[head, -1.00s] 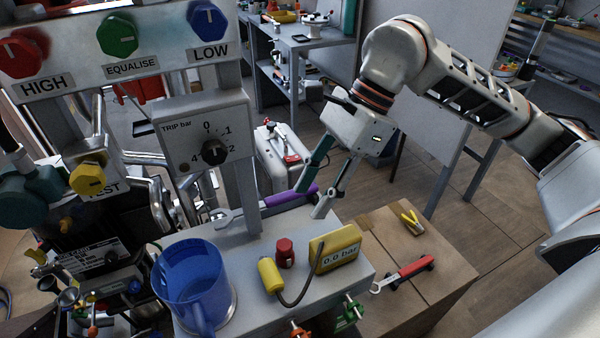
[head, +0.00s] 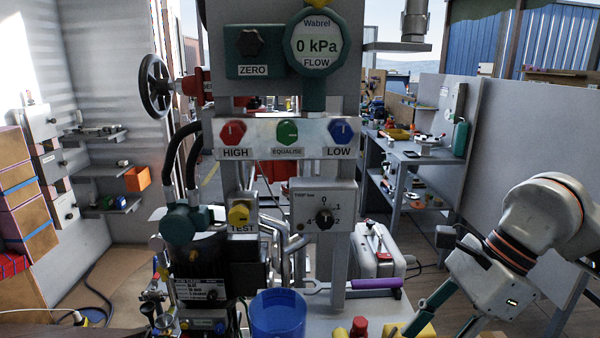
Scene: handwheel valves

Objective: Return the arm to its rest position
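My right gripper (head: 434,328) is at the lower right, on the arm that comes in from the right. Its two fingers are spread and point down and left, with nothing seen between them. It is right of the purple-handled wrench (head: 376,283) on the bench, with a gap between them in the picture. The fingertips are near the bottom edge of the picture. My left gripper is not in view.
The valve panel (head: 262,152) with red, green and blue knobs stands in the middle. A handwheel (head: 155,86) is upper left. Open floor shows behind the bench at right.

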